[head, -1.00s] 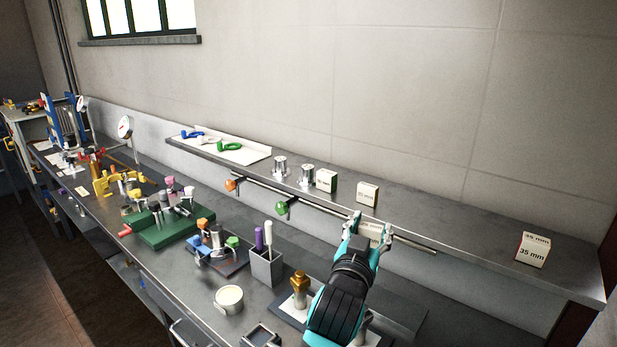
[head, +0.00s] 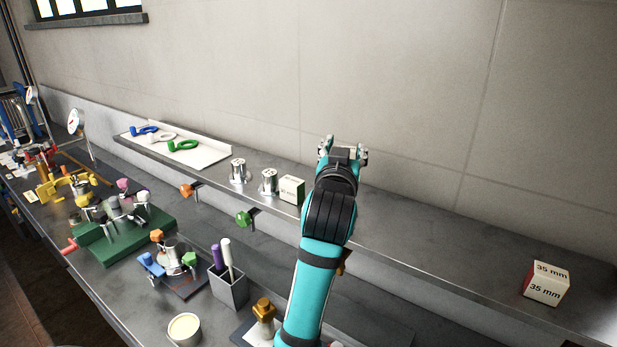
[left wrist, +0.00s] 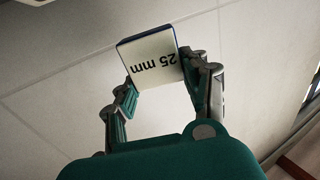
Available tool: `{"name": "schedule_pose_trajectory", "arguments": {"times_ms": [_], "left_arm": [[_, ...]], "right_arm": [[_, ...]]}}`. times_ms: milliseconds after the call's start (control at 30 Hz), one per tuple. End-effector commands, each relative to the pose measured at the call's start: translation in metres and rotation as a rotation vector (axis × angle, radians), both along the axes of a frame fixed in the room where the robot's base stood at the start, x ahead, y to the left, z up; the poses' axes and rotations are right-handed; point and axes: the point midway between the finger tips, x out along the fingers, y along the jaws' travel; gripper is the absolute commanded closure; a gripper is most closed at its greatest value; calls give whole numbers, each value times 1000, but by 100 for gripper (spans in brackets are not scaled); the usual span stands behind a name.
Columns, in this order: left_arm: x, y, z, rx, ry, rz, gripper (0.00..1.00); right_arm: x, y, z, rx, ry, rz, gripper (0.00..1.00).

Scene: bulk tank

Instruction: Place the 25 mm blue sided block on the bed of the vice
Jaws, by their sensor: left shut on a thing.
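The 25 mm block (left wrist: 153,58) shows large in the left wrist view, with a white face marked "25 mm" upside down and a thin blue edge. My left gripper (left wrist: 160,85) is shut on it, one finger on each side. In the head view my left gripper (head: 343,153) is raised above the back shelf in front of the wall. The block is mostly hidden there by the gripper. I cannot make out for certain which fixture on the bench is the vice. My right gripper is not in view.
The shelf (head: 430,255) carries a green-sided block (head: 292,189), metal cylinders (head: 269,182) and a 35 mm block (head: 546,283). On the bench stand a pen holder (head: 229,288), a round tin (head: 184,329), a green fixture (head: 125,238) and a brass-topped piece (head: 263,310). The shelf's right-middle is clear.

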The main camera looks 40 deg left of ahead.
Motion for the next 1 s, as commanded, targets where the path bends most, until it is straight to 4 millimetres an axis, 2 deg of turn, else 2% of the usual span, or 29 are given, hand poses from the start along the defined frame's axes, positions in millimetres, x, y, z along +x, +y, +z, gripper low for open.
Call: {"name": "schedule_pose_trajectory", "arguments": {"times_ms": [33,100,300,400,500,600,733,967,1000], "left_arm": [[-1,0,-12,2,8,-1,86],[0,-1,-24,1,6,-1,86],[-1,-1,-44,0,2,-1,86],[-1,-1,-59,0,6,-1,86],[-1,-1,-74,1,5,-1,86],[-1,-1,-82,1,2,-1,86],[-1,-1,-83,0,-1,-2,86],[-1,-1,-86,0,0,-1,86],[-1,-1,-85,0,0,-1,49]], "right_arm": [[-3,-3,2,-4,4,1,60],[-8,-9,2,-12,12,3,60],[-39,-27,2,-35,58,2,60],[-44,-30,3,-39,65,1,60],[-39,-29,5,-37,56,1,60],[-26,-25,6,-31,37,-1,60],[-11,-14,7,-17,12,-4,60],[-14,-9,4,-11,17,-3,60],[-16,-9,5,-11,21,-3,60]]}}
